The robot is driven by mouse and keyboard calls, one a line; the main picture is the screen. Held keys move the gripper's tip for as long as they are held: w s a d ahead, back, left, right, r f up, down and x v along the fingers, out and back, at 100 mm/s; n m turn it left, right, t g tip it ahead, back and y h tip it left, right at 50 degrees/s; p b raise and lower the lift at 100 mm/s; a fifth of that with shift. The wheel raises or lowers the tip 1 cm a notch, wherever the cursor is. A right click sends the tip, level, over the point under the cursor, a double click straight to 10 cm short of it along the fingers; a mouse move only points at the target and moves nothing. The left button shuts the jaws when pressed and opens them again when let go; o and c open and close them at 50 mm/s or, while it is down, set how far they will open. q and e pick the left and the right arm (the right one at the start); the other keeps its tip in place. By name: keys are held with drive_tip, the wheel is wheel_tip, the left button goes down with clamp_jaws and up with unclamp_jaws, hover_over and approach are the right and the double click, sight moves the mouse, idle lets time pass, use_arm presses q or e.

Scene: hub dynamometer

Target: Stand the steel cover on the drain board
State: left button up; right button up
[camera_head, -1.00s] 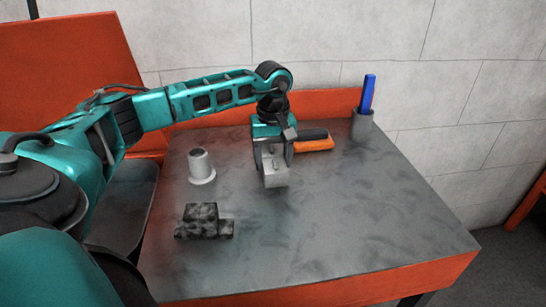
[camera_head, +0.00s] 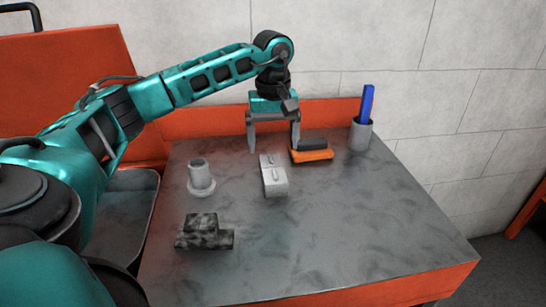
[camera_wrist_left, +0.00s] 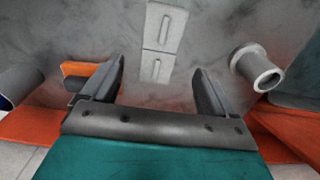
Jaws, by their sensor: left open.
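A light grey metal piece (camera_head: 274,182) with two adjoining rectangular faces, each with a slot-like mark, rests on the grey board top (camera_head: 340,225). It also shows in the left wrist view (camera_wrist_left: 165,28). A grey flanged hollow cylinder (camera_head: 201,175) stands upright to its left, and at the right in the wrist view (camera_wrist_left: 256,68). I cannot tell for sure which of these is the steel cover. My left gripper (camera_head: 272,147) is open and empty above and behind the light grey piece, apart from it. My right gripper does not show.
A dark mottled stepped block (camera_head: 203,232) lies at the front left. An orange and black item (camera_head: 312,152) lies just right of my left gripper. A grey cup (camera_head: 360,136) holding a blue bar (camera_head: 367,103) stands back right. The right and front are clear.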

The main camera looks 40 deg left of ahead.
sight(273, 166)
use_arm(q)
wheel_tip(273, 166, up, 4)
drive_tip(key=shift+r, duration=0.1)
idle(0.7)
